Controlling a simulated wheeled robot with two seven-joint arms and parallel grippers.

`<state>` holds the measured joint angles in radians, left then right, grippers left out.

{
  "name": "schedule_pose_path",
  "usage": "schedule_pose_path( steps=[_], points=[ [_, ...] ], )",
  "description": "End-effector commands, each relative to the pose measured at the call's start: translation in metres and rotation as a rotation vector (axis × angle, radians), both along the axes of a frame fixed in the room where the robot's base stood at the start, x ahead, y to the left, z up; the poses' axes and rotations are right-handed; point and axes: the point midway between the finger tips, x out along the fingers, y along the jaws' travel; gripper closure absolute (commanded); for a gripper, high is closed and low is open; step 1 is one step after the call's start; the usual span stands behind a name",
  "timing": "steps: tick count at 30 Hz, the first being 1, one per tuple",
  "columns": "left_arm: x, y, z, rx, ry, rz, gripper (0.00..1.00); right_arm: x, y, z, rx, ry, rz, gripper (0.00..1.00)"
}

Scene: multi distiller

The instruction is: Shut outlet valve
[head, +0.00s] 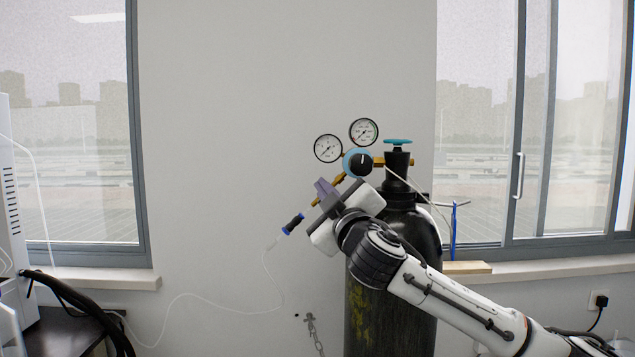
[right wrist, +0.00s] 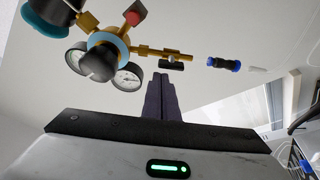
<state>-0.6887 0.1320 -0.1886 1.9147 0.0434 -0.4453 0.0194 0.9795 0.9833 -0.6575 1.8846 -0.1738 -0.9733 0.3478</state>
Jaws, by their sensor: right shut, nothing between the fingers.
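The gas regulator, with a black knob in a blue ring (head: 357,162) and two round gauges, sits on a black cylinder (head: 392,300). A brass outlet pipe (right wrist: 150,50) runs from it to a small black outlet valve handle (right wrist: 172,65), seen in the right wrist view. In the head view my right gripper hides the handle. My right gripper (head: 322,188) is at the outlet pipe in the head view. Its purple-grey fingers (right wrist: 160,80) are together and empty, with tips just below the handle in the wrist view. I cannot tell whether they touch. My left gripper is out of view.
A blue-and-black hose connector (head: 292,223) hangs below the outlet, with a thin white tube (head: 280,285) trailing left. A teal cylinder handwheel (head: 398,142) is on top. Windows flank the wall. The wall left of the regulator is clear.

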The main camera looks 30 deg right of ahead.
Motion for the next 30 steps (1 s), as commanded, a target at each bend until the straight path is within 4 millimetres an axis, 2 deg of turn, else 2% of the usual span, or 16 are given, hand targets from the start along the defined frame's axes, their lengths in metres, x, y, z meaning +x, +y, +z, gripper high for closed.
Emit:
schedule_pose_path(
  steps=[4,30],
  points=[
    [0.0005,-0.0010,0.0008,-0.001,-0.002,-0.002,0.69,-0.0031,-0.0041,-0.0059,-0.001,0.000,0.001,1.00],
    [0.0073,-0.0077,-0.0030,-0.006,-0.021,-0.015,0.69,-0.0040,-0.0052,-0.0078,0.071,-0.043,0.002,1.00]
  ],
)
